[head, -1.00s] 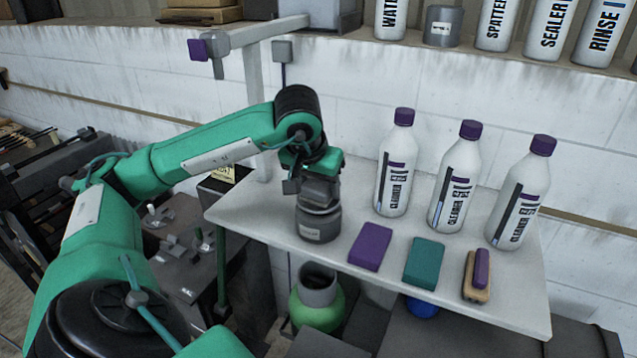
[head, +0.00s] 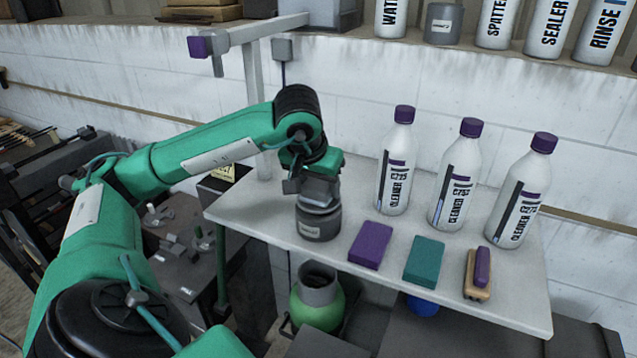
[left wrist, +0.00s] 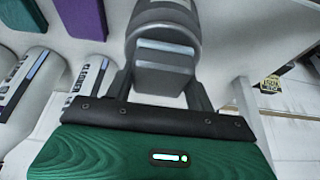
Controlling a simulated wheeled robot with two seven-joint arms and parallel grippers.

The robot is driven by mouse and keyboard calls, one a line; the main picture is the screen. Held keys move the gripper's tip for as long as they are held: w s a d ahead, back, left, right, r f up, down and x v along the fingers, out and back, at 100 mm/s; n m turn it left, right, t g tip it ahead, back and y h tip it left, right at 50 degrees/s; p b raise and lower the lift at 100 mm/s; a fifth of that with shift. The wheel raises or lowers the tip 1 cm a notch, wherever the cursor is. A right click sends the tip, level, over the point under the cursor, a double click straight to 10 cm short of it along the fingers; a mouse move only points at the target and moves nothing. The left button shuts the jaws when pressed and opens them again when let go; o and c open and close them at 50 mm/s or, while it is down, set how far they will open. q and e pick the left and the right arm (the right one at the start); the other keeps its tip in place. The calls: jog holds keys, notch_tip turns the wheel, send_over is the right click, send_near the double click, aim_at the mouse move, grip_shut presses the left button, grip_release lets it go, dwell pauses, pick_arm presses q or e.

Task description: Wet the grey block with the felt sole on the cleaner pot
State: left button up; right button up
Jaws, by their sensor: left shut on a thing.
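My left gripper (head: 317,186) points down over the cleaner pot and is shut on the grey block (left wrist: 165,68). The block shows between the two fingers in the left wrist view. The cleaner pot (head: 318,227) is a dark grey round tub with a pale label, standing upright near the table's left front edge. It also shows beyond the block in the left wrist view (left wrist: 163,16). The block's lower end is at the pot's mouth in the head view. The felt sole is hidden, and I cannot tell whether it touches the cleaner. My right gripper is not in view.
A purple block (head: 371,245), a teal block (head: 424,262) and a brush (head: 478,275) lie along the table (head: 255,222). Three white cleaner bottles (head: 396,165) stand behind them. A post with an overhead arm (head: 255,34) rises behind my gripper.

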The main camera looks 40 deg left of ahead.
aim_at(318, 183)
pick_arm(q)
jog(key=shift+r+p, duration=2.35)
jog(key=shift+r, duration=1.15)
